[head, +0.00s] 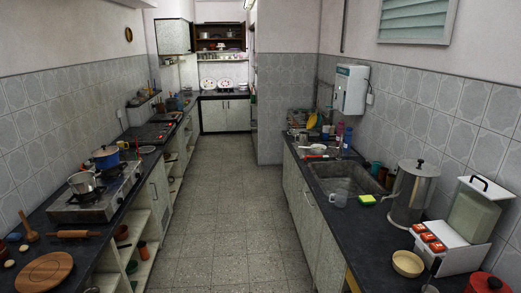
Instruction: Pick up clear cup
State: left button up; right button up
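A clear, see-through cup (338,198) stands on the right counter at the front edge of the sink, left of a yellow-green sponge (367,199). It looks upright, and its details are too small to make out. Another small pale, glassy item (429,289) is partly cut off at the bottom edge, and I cannot tell what it is. Neither of my grippers shows in the head view.
The sink (345,179) is set in the dark right counter. A large steel pot (411,192), a wooden bowl (407,264) and a white box with red items (448,250) stand nearer. The left counter holds a stove (95,196). The floor aisle (220,200) is clear.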

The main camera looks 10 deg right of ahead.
aim_at(338, 198)
jog(key=i+z, duration=0.1)
jog(key=i, duration=0.65)
jog(key=i+j+z, duration=0.1)
jog(key=i, duration=0.6)
